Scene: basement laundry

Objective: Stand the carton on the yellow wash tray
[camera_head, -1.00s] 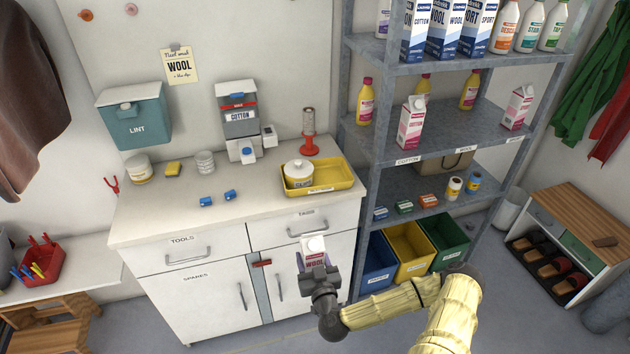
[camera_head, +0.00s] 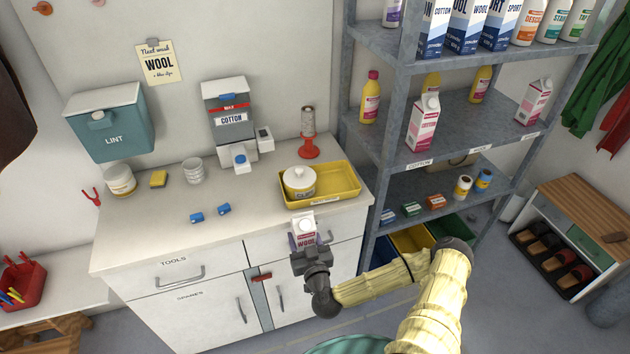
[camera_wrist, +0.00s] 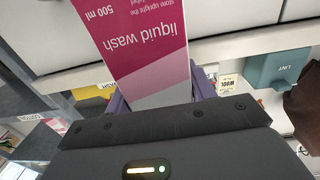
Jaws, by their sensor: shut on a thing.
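My gripper (camera_head: 311,257) is shut on a white and crimson carton (camera_head: 304,230) labelled WOOL. The carton is upright, with its gable top and cap upward, in front of the cabinet's top right drawer, near the counter's front edge. In the wrist view the carton (camera_wrist: 140,40) shows a "liquid wash" label between the jaws. The yellow wash tray (camera_head: 343,191) lies on the counter's right end, behind and just right of the carton, apart from it. A white lidded pot (camera_head: 299,181) stands in the tray's left part; the tray's right part is bare.
A red-based stand (camera_head: 309,150) is behind the tray. A metal shelf (camera_head: 385,160) with bottles and cartons rises close on the right. The counter's front left is clear.

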